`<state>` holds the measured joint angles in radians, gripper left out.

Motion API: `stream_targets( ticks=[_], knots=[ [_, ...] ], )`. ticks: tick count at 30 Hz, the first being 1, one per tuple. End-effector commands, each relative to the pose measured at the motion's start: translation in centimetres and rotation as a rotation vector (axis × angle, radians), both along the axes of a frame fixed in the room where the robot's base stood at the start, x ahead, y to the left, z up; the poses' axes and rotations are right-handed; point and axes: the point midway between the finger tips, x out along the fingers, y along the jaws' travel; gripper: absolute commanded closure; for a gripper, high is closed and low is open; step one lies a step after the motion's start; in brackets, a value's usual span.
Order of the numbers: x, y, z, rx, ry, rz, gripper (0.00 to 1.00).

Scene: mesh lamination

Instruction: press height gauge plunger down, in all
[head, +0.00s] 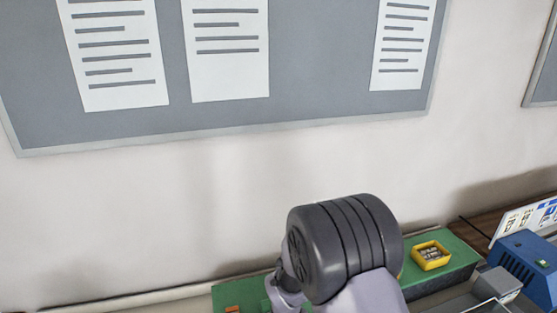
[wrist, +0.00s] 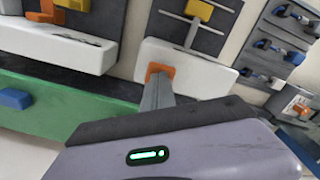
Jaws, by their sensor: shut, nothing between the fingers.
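In the wrist view the pale violet body of my gripper, with a green light, fills the bottom. A grey shape that looks like the closed fingers of my gripper (wrist: 158,92) reaches up from its dark edge. It appears shut and empty. An orange block (wrist: 160,71) shows at the end of this shape, in front of a white block (wrist: 190,73). I cannot tell whether they touch. I cannot tell for sure which thing is the height gauge or its plunger. In the head view my arm hides the area around my gripper.
In the wrist view, a green block (wrist: 60,112) is at left, with a blue piece (wrist: 15,98) on it. Dark panels with yellow and blue parts stand at top and right. In the head view, a yellow tray (head: 431,256) and a blue box (head: 527,262) are at right.

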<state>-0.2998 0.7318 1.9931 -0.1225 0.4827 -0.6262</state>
Motion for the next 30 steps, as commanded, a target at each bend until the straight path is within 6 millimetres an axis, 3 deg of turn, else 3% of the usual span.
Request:
stream_targets(
  ticks=[18, 26, 30],
  knots=[
    [0.0, 0.0, -2.5, 0.000, 0.000, 0.000, 1.00],
    [0.0, 0.0, -2.2, 0.000, 0.000, 0.000, 1.00],
    [0.0, 0.0, -0.9, 0.000, 0.000, 0.000, 1.00]
  ],
)
